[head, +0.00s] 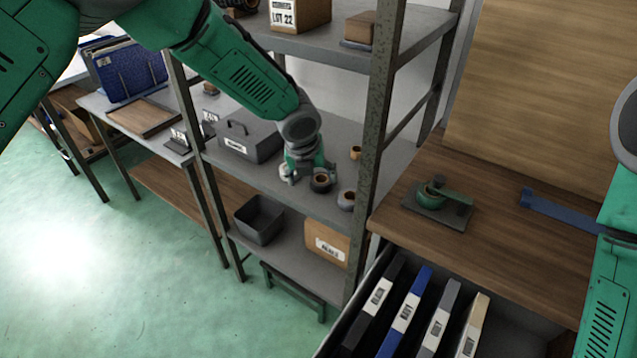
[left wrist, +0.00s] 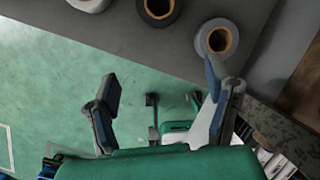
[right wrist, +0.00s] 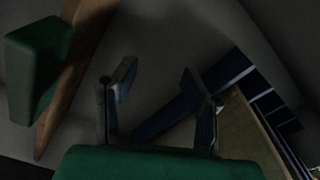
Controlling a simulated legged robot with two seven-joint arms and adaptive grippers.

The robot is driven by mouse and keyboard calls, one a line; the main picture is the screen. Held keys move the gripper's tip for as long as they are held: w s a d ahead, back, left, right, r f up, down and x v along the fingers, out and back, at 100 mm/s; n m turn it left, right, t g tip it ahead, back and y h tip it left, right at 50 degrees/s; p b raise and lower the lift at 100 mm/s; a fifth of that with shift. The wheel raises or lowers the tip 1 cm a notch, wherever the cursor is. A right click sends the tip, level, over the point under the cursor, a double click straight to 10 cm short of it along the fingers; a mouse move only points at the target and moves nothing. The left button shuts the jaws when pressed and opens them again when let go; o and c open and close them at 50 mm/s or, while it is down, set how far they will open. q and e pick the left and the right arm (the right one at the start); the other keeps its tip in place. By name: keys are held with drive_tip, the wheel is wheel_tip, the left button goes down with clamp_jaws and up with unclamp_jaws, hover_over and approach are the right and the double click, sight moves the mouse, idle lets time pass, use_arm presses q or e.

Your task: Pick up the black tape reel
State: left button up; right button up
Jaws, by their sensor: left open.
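The black tape reel (head: 321,184) stands on the middle shelf of the rack, its brown core facing up. It also shows at the top edge of the left wrist view (left wrist: 150,17), partly cut off. A white reel (left wrist: 88,4) is on one side of it and a grey reel (left wrist: 204,42) on the other. My left gripper (head: 304,168) is over the shelf by the reels, with fingers apart and empty (left wrist: 160,88). In the head view it partly covers the white reel. My right gripper (right wrist: 158,82) has its fingers apart in the right wrist view.
A grey toolbox (head: 248,146) and a small brown roll (head: 355,152) share the shelf. A rack post (head: 378,130) rises right of the reels. The wooden bench (head: 490,255) holds a green tape dispenser (head: 440,195). A blue bar (head: 560,210) shows by my right arm.

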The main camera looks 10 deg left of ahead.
sight(321, 179)
use_arm(q)
drive_tip(key=w+f, duration=0.1)
drive_tip(key=w, duration=0.1)
drive_tip(key=w+f+m, duration=0.1)
drive_tip(key=w, duration=0.1)
drive_tip(key=w+f+m, duration=0.1)
drive_tip(key=w, duration=0.1)
drive_tip(key=shift+f+t+y, duration=0.15)
drive_tip(key=shift+t+y, duration=0.15)
drive_tip(key=shift+y, duration=0.1)
drive_tip(key=shift+w+d+x, duration=0.1)
drive_tip(key=shift+d+x, duration=0.1)
drive_tip(key=shift+x, duration=1.15)
drive_tip(key=shift+w+d+x, duration=0.1)
drive_tip(key=shift+d+x, duration=0.1)
drive_tip(key=shift+x, duration=1.2)
drive_tip(key=shift+a, duration=0.1)
drive_tip(key=shift+a, duration=0.1)
drive_tip(key=c, duration=1.2)
